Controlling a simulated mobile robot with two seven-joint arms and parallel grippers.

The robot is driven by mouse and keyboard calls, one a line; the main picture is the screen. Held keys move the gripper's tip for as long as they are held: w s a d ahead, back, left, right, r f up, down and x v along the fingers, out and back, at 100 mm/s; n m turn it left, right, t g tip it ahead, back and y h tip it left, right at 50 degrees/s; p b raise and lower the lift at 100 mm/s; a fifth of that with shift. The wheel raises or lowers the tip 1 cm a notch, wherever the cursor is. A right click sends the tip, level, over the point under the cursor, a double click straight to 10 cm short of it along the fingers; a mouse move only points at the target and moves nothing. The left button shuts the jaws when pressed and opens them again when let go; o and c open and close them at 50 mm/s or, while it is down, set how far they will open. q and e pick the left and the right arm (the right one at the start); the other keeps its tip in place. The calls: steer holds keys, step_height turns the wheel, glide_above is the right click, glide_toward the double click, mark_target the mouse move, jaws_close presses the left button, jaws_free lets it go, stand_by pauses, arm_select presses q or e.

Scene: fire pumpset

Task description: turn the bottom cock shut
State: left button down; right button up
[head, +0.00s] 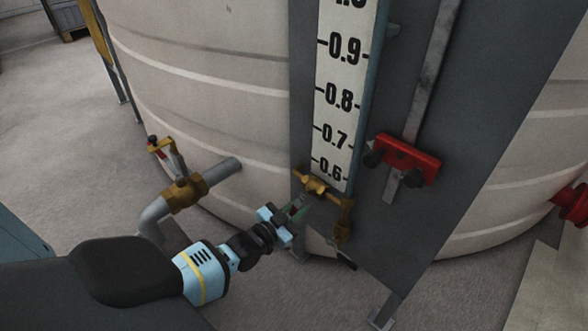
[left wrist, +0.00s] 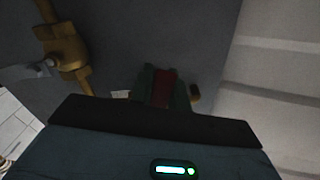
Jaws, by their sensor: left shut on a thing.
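The bottom cock (head: 317,187) is a brass fitting at the foot of the white level scale, on the grey panel in front of the tank. My left gripper (head: 299,206) reaches it from the lower left. In the left wrist view, my left gripper's green fingers (left wrist: 164,88) are closed on a red handle (left wrist: 164,89), which the fingers partly hide. The brass body of a fitting (left wrist: 64,48) shows at the upper left of that view, apart from the fingers. The exact angle of the handle is hard to tell. My right gripper is not in view.
A brass valve (head: 183,194) on a grey pipe stands left of the gripper, with a lever above it. A brass elbow (head: 343,222) hangs below the cock. A red clamp (head: 405,158) sits right of the scale (head: 345,90). The pale tank (head: 215,100) curves behind.

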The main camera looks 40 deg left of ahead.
arm_select(q)
steer(key=shift+d+f+n, duration=0.1)
steer(key=shift+d+n, duration=0.4)
steer(key=shift+n, duration=0.35)
steer(key=shift+d+f+n, duration=0.1)
steer(key=shift+d+n, duration=0.4)
steer(key=shift+n, duration=0.35)
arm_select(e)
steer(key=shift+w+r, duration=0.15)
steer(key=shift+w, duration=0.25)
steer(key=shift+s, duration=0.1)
arm_select(q)
steer(key=shift+s, duration=0.1)
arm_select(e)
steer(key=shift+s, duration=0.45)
